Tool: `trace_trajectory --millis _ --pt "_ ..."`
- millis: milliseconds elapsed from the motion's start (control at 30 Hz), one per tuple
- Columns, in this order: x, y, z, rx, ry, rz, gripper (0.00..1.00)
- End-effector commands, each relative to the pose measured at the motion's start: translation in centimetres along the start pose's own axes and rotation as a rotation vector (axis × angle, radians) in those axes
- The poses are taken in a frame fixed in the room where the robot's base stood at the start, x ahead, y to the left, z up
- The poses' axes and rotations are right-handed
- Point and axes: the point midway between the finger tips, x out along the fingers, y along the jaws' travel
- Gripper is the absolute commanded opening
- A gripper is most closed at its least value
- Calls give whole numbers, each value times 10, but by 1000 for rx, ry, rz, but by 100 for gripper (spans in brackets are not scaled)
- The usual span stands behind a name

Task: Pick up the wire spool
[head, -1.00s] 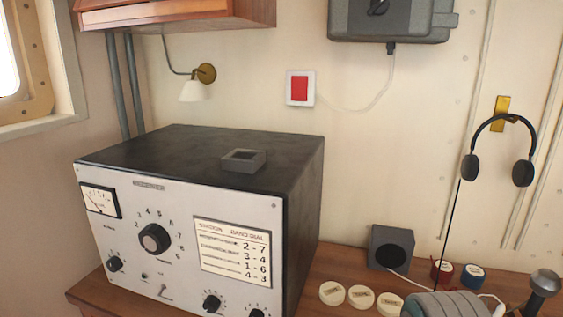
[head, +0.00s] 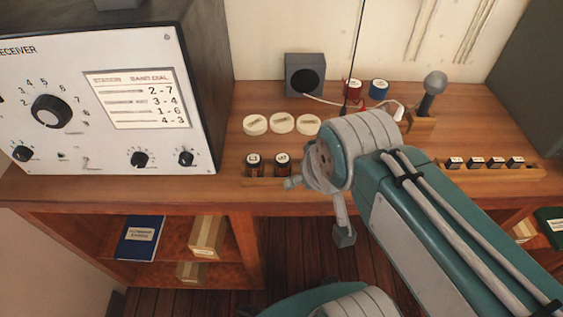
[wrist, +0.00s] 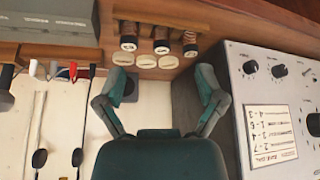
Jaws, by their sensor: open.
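Two small spools stand at the back of the desk, a red one (head: 352,88) and a blue one (head: 378,89), both with pale tops. Which one is the wire spool I cannot tell. The red spool also shows small at the left in the wrist view (wrist: 73,72). My gripper (head: 318,210) is in front of the spools, near the desk's front edge in the head view, and touches neither. My arm covers part of the desk.
A receiver (head: 120,90) stands at the left. Three pale discs (head: 282,123), a grey speaker box (head: 305,75), a microphone (head: 432,90) and racked dark cylinders (head: 282,164) crowd the desk. A thin cable runs close to the spools. Shelves lie below.

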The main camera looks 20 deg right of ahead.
Motion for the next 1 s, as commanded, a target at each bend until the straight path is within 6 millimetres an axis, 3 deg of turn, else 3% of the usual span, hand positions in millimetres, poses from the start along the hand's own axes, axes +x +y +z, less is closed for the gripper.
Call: trace_trajectory --millis 467,767,1000 --pt "0 0 -3 -13 -8 0 91" --pt "18 0 -49 -295 -184 -28 91" --pt "49 0 -90 -571 -345 -103 91"
